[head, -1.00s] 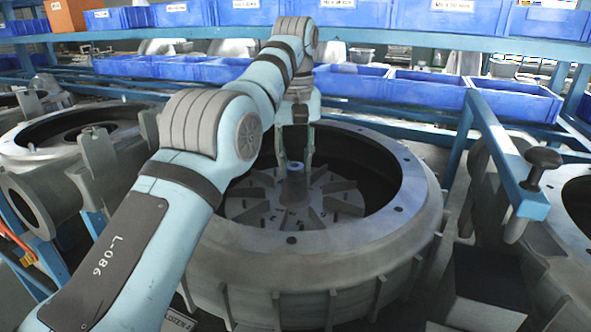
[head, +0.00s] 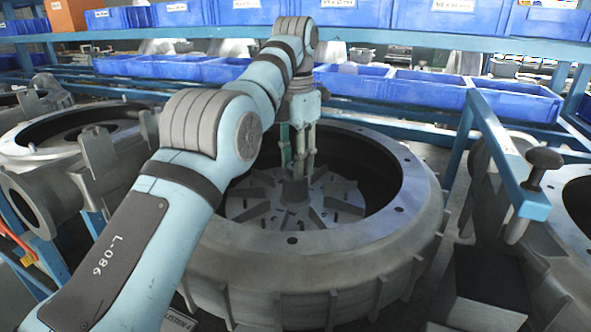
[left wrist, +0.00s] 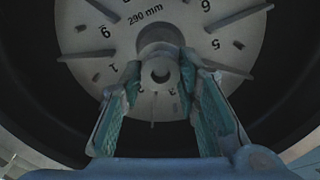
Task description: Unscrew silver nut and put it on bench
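A large round grey blower housing (head: 330,245) stands in the middle of the head view, with a bladed wheel (head: 255,200) and a raised centre hub (head: 295,190) inside. My left gripper (head: 298,168) points down over the hub. In the left wrist view, its two fingertips (left wrist: 160,75) close from both sides on the small silver nut (left wrist: 161,72), a ring with a dark hole, in line with the hub. The fingers mostly hide the nut in the head view. I cannot tell whether it still touches the shaft. My right gripper is not in view.
Blue bins (head: 430,90) line the blue shelf rack behind the housing. A blue rail with a black knob (head: 544,158) stands at the right. Another grey housing (head: 75,145) is at the left. The housing's raised rim surrounds the gripper.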

